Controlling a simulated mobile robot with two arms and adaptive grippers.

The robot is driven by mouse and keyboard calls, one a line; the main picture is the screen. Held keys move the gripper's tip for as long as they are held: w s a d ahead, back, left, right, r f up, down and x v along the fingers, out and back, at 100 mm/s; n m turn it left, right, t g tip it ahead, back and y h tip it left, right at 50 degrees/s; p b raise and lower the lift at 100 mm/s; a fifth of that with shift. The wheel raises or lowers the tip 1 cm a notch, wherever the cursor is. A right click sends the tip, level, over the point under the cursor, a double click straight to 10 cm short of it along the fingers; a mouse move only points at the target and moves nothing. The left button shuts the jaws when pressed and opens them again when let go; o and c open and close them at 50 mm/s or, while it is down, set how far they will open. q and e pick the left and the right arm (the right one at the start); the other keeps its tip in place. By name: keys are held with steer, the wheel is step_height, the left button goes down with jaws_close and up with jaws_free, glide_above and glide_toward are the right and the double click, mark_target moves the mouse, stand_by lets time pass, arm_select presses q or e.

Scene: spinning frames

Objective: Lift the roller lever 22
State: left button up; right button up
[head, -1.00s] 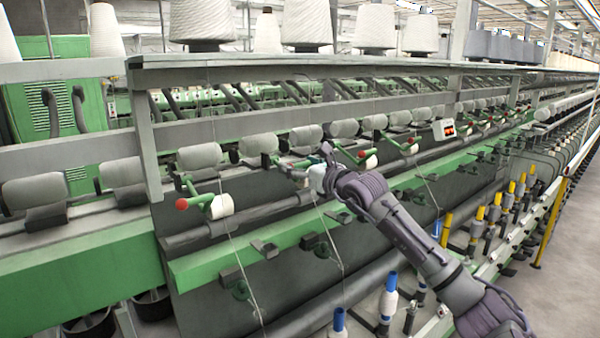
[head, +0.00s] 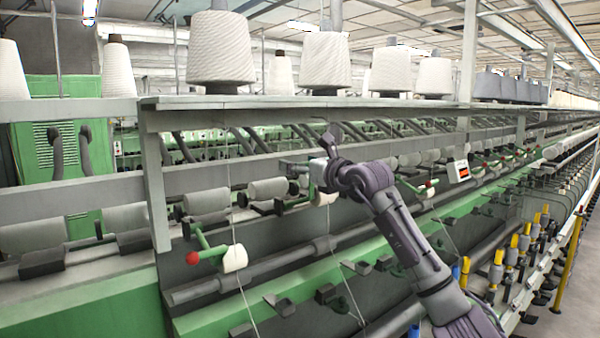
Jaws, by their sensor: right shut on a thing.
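My right gripper (head: 324,163) is at the middle of the head view, up against the row of grey bobbins. It is shut on a roller lever, most of which my gripper and wrist hide. A white roller (head: 325,198) shows just below the gripper, and I cannot tell surely that it belongs to the held lever. To the left is another roller lever (head: 212,250), green with a red ball end and a white roller, standing free. More red-ended levers (head: 426,187) show to the right of my arm. No number shows on any lever. My left gripper is not in view.
Grey bobbins (head: 268,189) line the machine behind the levers. A shelf (head: 300,101) with large white cones (head: 221,50) runs above my gripper. A green rail (head: 230,318) runs below. Yellow and blue spindles (head: 497,265) stand at the lower right; an aisle lies beyond.

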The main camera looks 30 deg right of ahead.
steer(key=shift+w+r, duration=0.35)
stand_by(0.3)
steer(key=o, duration=1.6)
steer(key=shift+w+f, duration=0.1)
steer(key=s, duration=0.8)
steer(key=s+d, duration=0.1)
steer(key=s, duration=0.3)
steer(key=shift+a+f, duration=0.1)
steer(key=shift+a, duration=0.05)
